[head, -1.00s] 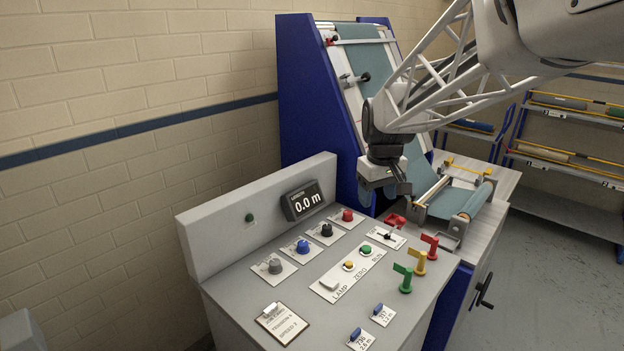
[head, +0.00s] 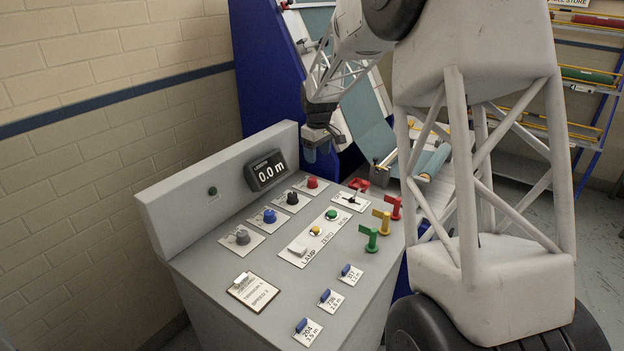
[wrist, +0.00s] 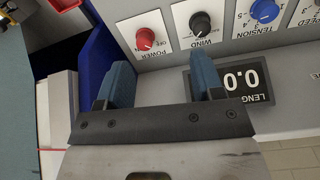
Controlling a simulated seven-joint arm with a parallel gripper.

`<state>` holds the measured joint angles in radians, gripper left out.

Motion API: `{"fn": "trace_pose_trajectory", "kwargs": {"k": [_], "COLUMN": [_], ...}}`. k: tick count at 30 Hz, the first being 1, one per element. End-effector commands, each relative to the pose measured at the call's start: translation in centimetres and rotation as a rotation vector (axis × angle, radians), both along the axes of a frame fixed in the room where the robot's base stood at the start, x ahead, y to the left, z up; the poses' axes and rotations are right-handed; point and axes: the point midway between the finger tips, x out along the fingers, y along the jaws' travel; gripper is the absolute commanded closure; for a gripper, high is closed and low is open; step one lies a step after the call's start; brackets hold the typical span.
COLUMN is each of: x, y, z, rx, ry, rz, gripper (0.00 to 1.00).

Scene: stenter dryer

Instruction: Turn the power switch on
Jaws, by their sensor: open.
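The power switch (head: 312,183) is a red round knob on a white plate at the back right of the grey control panel (head: 215,275). In the wrist view the red knob (wrist: 145,39) shows under the fingers' far side, with "POWER" and "OFF" lettering; its exact setting is too small to tell. My gripper (head: 318,150) hangs above the panel's back right corner, just behind the knob and apart from it. In the wrist view its two blue fingers (wrist: 162,75) are spread wide with nothing between them.
A length display (head: 266,171) reading 0.0 m stands at the panel's back. Black (head: 292,198), blue (head: 269,216) and grey (head: 242,237) knobs line up left of the red one. Green, yellow and red levers (head: 382,222) rise at the right. The blue-framed machine (head: 262,60) stands behind.

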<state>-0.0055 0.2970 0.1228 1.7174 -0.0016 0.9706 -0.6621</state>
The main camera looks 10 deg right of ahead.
Motion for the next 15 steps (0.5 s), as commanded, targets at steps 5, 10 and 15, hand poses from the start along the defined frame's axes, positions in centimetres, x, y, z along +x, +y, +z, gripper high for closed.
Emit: {"fn": "trace_pose_trajectory", "kwargs": {"k": [5, 10, 15], "x": [3.8, 6.4, 7.8], "y": [0.1, 0.2, 0.3], "z": [-3.1, -5.4, -6.7], "rx": [-0.001, -0.001, -0.001], "ry": [0.016, 0.028, 0.033], "rz": [0.051, 0.090, 0.112], "gripper": [0.39, 0.39, 0.39]}}
